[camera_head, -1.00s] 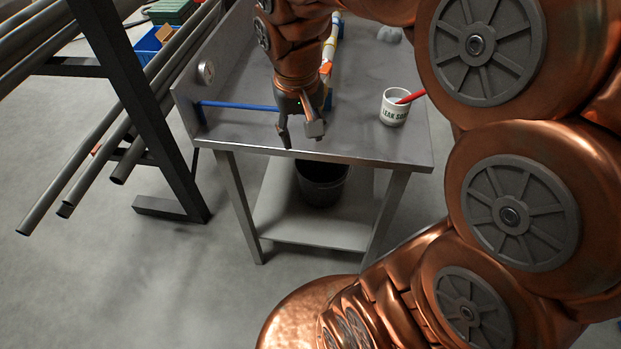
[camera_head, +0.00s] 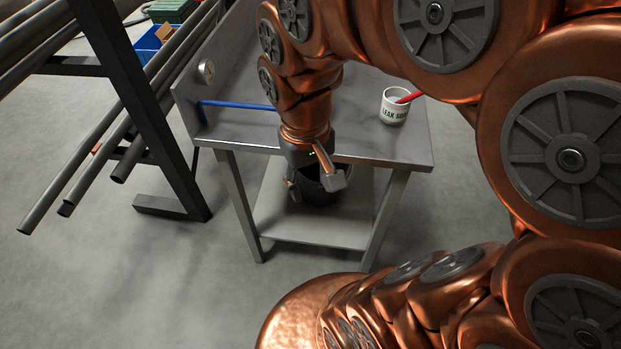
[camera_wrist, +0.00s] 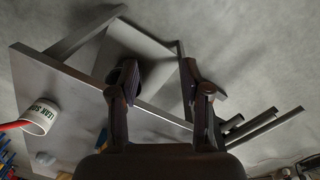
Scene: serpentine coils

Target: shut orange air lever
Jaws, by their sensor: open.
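My gripper (camera_head: 314,188) is open and empty. In the head view it hangs at the front edge of the grey metal bench (camera_head: 375,140), and its fingers show against the lower shelf. The wrist view also shows the gripper (camera_wrist: 159,72) with its two fingers wide apart and nothing between them. The orange air lever cannot be made out in either current view. My arm covers the middle of the bench top. A blue pipe (camera_head: 235,104) runs along the bench toward that hidden part.
A white mug (camera_head: 394,108) lettered "LEAK", with a red handle sticking out, stands at the bench's right. A round gauge (camera_head: 206,72) is on the left panel. A dark bucket (camera_head: 322,193) sits on the shelf. A rack with grey pipes (camera_head: 90,165) stands left.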

